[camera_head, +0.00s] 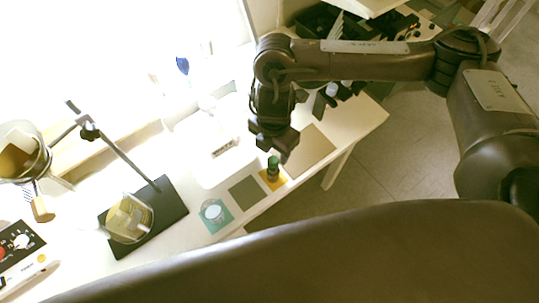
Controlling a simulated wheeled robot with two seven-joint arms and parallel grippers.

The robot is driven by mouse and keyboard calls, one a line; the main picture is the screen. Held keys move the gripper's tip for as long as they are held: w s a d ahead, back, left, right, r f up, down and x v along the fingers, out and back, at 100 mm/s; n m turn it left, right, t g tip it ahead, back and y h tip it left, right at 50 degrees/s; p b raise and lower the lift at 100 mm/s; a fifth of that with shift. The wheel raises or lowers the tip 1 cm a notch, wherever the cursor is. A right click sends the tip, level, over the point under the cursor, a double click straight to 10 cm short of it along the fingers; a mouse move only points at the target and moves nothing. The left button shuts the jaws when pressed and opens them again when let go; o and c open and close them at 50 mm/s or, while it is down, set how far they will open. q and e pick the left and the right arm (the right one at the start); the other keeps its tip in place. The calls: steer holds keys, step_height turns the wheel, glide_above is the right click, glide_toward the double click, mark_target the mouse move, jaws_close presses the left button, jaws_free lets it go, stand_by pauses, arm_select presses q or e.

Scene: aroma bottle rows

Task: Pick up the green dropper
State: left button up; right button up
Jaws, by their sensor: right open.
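The green dropper (273,164) is a small dark bottle with a green top. It stands upright on a yellow-orange square (276,183) near the front edge of the white table. My right gripper (269,155) reaches in from the right and hangs right above the green dropper. Its fingers point down and are open; whether they touch the dropper I cannot tell. My left gripper is not in view.
A teal square with a clear glass jar (212,211) and an empty grey-green square (246,192) lie to the left. A tan square (310,150) lies to the right. A stand with a dark base (165,207) holds glassware at the left.

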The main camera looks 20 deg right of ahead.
mark_target(273, 162)
steer(key=f, duration=0.2)
steer(key=s+f, duration=0.1)
steer(key=f, duration=0.1)
steer(key=shift+a+b, duration=0.2)
steer(key=shift+b, duration=0.15)
step_height(273, 162, down, 2)
steer(key=shift+w+f+b, duration=0.1)
steer(key=shift+f+b, duration=0.1)
steer(key=shift+b, duration=0.15)
steer(key=shift+f, duration=0.3)
steer(key=c, duration=0.7)
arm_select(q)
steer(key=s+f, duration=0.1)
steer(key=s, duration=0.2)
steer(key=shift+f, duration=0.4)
